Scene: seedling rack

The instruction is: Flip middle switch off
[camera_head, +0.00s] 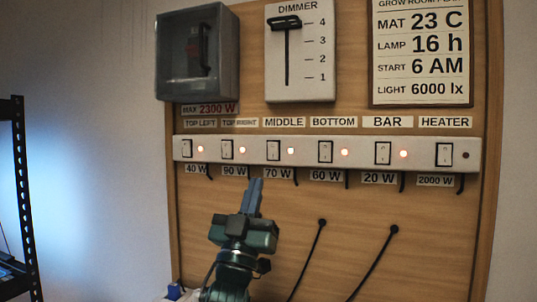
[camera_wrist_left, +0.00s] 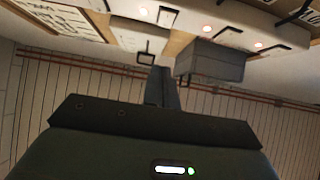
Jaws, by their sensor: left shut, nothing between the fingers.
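The MIDDLE switch (camera_head: 273,150) is a white rocker, third from the left on a long white switch strip (camera_head: 310,151). The red lamp (camera_head: 291,151) beside it is lit. My left gripper (camera_head: 254,183) is shut and empty, with its fingers pointing up just below the strip. In the head view its tips lie a little left of and below the MIDDLE switch; contact with the strip cannot be told. In the left wrist view, the fingers (camera_wrist_left: 163,85) show dark below the strip, where lit red lamps are visible. My right gripper is not in view.
The TOP RIGHT switch (camera_head: 227,149) and BOTTOM switch (camera_head: 325,152) flank the MIDDLE one, both with lit lamps. The HEATER lamp (camera_head: 465,155) is dark. Short black cables hang below the strip. A dimmer (camera_head: 300,75) and a clear-covered box (camera_head: 197,53) are above.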

